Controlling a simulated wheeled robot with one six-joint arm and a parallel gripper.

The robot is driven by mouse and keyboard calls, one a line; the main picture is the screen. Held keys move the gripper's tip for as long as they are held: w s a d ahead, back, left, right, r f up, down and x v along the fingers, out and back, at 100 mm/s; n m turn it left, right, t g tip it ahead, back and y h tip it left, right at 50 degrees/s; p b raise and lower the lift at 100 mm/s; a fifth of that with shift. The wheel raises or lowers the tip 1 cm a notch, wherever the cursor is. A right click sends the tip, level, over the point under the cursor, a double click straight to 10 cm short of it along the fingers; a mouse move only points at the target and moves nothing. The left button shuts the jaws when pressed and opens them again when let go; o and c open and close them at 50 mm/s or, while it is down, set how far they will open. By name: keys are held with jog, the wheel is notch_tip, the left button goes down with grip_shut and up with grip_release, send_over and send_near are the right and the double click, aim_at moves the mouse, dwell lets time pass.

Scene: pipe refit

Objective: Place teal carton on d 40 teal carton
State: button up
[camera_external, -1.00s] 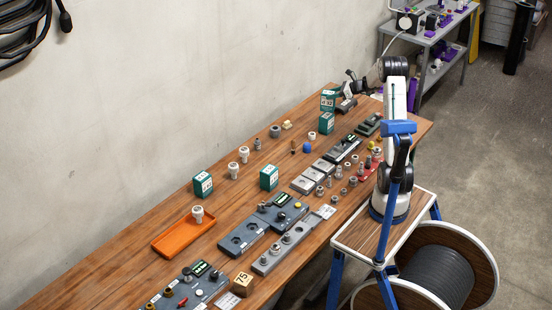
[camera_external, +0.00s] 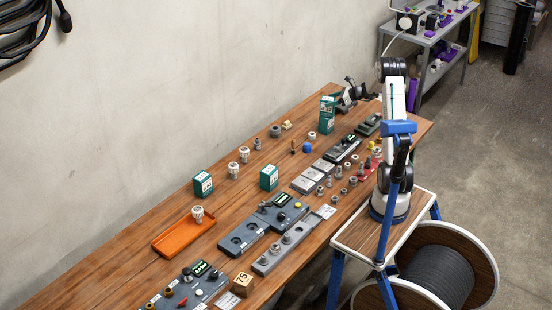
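One teal carton (camera_external: 327,103) with a white label stands upright on top of another teal carton (camera_external: 327,126) on the far part of the wooden bench. The two look in contact, one above the other, roughly aligned. My gripper (camera_external: 341,98) is low, just right of the upper carton. Its fingers are dark and too small to tell whether they are spread or touch the carton. Two more teal cartons stand apart nearer the camera, one at the left (camera_external: 203,184) and one towards the middle (camera_external: 269,178).
An orange tray (camera_external: 170,243) with a white fitting stands at the bench's left. Grey fixtures and panels (camera_external: 243,236) line the right side, with several small fittings. A blue cap (camera_external: 307,147) and small parts lie just in front of the stack. The wall side is mostly clear.

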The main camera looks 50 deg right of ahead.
jog(key=shift+r, duration=0.25)
jog(key=v, duration=1.1)
jog(key=s+a+r+n+g+y, duration=0.1)
jog(key=s+a+r+n+g, duration=0.3)
jog(key=a, duration=0.7)
jog(key=s+a+r+n+g, duration=0.1)
jog(key=a+r+n, duration=0.1)
jog(key=a+n, duration=0.7)
jog(key=s+a+r+n+g+y, duration=0.1)
jog(key=s+a+r+n+g, duration=0.15)
jog(key=a, duration=0.95)
jog(key=s+a+f+n+g+h, duration=0.1)
jog(key=s+a+n+h, duration=0.2)
jog(key=s+a+n, duration=0.2)
jog(key=s+a+n+g+h, duration=0.2)
jog(key=s+a+n, duration=0.3)
jog(key=s+n, duration=0.6)
jog(key=s+h, duration=0.1)
jog(key=s, duration=0.3)
jog(key=shift+s+a+f+h, duration=0.25)
jog(key=shift+f+h, duration=0.15)
